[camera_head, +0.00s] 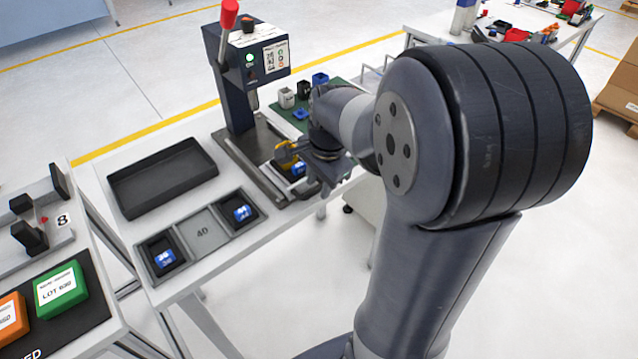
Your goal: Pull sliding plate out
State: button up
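A dark press (240,90) with a red-knobbed lever (229,14) stands on the white table. At its foot is a long metal base with rails (252,170), running toward the table's front edge. The sliding plate (268,170) seems to be the dark piece on these rails, largely hidden by my gripper. A yellow part (286,152) and a blue block (299,168) show at the plate, right beside my gripper. My gripper (305,172) is low over the front of the rails, at the yellow part. Its fingers are small and partly hidden, so contact and opening cannot be made out.
An empty black tray (163,178) lies left of the press. In front is a grey holder (203,232) marked 40, with blue blocks (166,256) in its end compartments. Several small blocks (287,98) stand on a green mat behind my arm. A side table holds a green box (61,289).

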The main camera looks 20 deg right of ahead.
notch_tip(320, 180, up, 10)
jog(key=s, duration=0.1)
jog(key=shift+s+d+f+p, duration=0.2)
jog(key=shift+s+d+p, duration=0.1)
jog(key=shift+s+p, duration=0.1)
jog(key=shift+w+f, duration=0.1)
jog(key=shift+f, duration=0.05)
jog(key=f, duration=0.3)
jog(key=w+f, duration=0.1)
jog(key=f, duration=0.3)
jog(key=f+b, duration=0.1)
jog(key=f, duration=0.2)
jog(key=shift+w+a+f, duration=0.2)
jog(key=shift+w+a, duration=0.15)
jog(key=shift+w, duration=0.2)
